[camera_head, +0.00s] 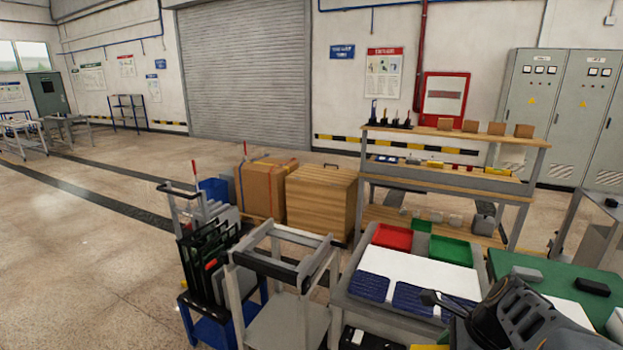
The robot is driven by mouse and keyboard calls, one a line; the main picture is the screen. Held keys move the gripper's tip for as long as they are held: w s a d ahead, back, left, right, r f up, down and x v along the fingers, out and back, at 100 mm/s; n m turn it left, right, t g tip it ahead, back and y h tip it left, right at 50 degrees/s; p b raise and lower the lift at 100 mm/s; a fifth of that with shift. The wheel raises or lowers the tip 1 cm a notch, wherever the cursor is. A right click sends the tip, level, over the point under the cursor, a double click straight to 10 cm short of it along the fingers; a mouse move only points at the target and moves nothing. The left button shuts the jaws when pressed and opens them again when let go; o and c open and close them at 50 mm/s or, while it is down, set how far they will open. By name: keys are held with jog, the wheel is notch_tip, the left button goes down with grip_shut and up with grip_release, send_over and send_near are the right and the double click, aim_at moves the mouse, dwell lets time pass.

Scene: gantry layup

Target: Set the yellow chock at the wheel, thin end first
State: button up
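A dark grey and black arm part, which looks like mine, reaches in at the lower right. Its narrow black end, which I take for my gripper (431,298), is over the front of a grey cart. I cannot make out two fingers or a gap between them. No clear yellow chock shows. A small yellow patch (430,347) is cut off at the bottom edge, and I cannot tell what it is. No wheel can be made out clearly.
The grey cart (345,291) carries a red tray (391,237), a green tray (450,251) and blue patterned pieces (420,299). A grey frame trolley (285,266) and a blue tool cart (202,322) stand left of it. A wooden shelf bench (455,138) stands behind. The left floor is open.

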jog(key=shift+s+r+n, duration=0.15)
jog(key=shift+s+n, duration=0.2)
jog(key=shift+n, duration=0.05)
jog(key=shift+w+d+f+n+g, duration=0.1)
jog(key=shift+w+d+n+g, duration=0.15)
jog(key=shift+w+n, duration=0.15)
jog(key=shift+w+d+f+n+g, duration=0.1)
jog(key=shift+w+n+g, duration=0.2)
jog(key=shift+n, duration=0.1)
jog(key=shift+d+r+n+g, duration=0.3)
jog(key=shift+d+n, duration=0.3)
jog(key=shift+n, duration=0.4)
jog(key=w+f+n+g+h, duration=0.2)
jog(key=w+f+n+g, duration=0.2)
jog(key=w+f+n, duration=0.65)
jog(key=a+f+n+h, duration=0.2)
jog(key=a+f+n, duration=0.6)
jog(key=a+f, duration=0.3)
notch_tip(320, 180, down, 3)
jog(key=shift+a+f+g+p, duration=0.15)
jog(key=shift+a+g+p, duration=0.2)
jog(key=shift+p, duration=0.05)
jog(key=shift+s+f, duration=0.1)
jog(key=shift+s, duration=0.05)
